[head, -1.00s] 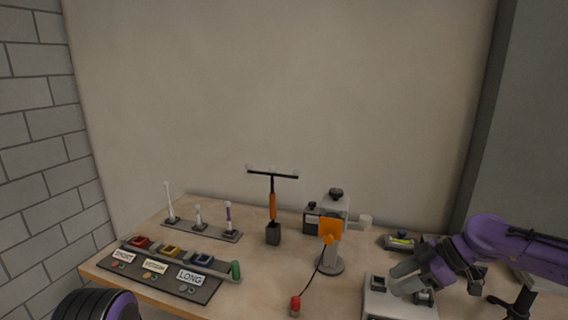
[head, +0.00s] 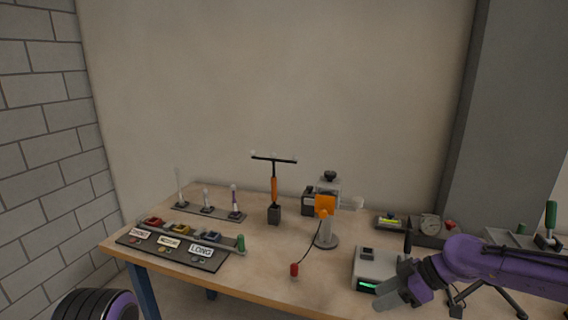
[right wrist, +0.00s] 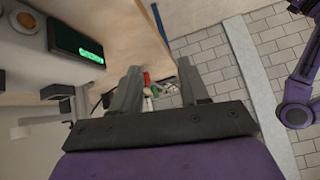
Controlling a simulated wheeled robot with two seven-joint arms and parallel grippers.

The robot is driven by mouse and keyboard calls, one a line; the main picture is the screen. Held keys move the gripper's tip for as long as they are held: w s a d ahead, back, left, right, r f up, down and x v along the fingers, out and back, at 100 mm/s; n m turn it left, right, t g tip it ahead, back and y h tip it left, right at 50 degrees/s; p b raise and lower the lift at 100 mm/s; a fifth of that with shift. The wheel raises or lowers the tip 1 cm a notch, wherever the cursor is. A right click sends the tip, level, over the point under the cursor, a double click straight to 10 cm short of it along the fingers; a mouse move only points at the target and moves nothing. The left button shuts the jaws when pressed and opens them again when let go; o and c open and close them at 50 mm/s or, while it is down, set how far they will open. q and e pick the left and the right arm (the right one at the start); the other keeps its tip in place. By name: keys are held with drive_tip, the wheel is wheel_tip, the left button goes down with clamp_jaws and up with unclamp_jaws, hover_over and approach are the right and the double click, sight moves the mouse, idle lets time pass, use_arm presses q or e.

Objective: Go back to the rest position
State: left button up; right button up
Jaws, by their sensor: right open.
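My right gripper (head: 393,294) is in the head view at the lower right, on its purple arm, in front of the grey device with a green display (head: 377,264). In the right wrist view its two grey fingers (right wrist: 160,88) stand apart with nothing held between them. The device's green display (right wrist: 88,55) is to the left of the fingers there. Only a dark ringed, purple-edged part of my left arm shows at the lower left of the head view; the left gripper itself is out of sight.
The wooden table (head: 255,262) holds a board labelled SHORT, MEDIUM and LONG (head: 172,249), a rack with three upright tools (head: 207,208), a T-shaped tool in a dark block (head: 274,214), and an orange-headed stand (head: 326,222). A red-capped piece (head: 294,270) lies near the front edge.

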drive_tip(key=s+a+f+m+h, duration=0.25)
drive_tip(key=s+f+m, duration=0.4)
drive_tip(key=f, duration=0.55)
drive_tip(key=s+a+f+m+h, duration=0.25)
drive_tip(key=s+f+m, duration=0.35)
drive_tip(key=f, duration=0.5)
drive_tip(key=s+d+f+m+h, duration=0.2)
drive_tip(key=s+d, duration=0.4)
drive_tip(key=s, duration=0.4)
drive_tip(key=s+d+f+m+h, duration=0.3)
drive_tip(key=s+d+m+h, duration=0.1)
drive_tip(key=s, duration=0.7)
drive_tip(key=shift+s+d+f+t+h, duration=0.25)
drive_tip(key=shift+d+f+t+h, duration=0.05)
drive_tip(key=shift+d, duration=0.6)
drive_tip(key=shift+m, duration=0.25)
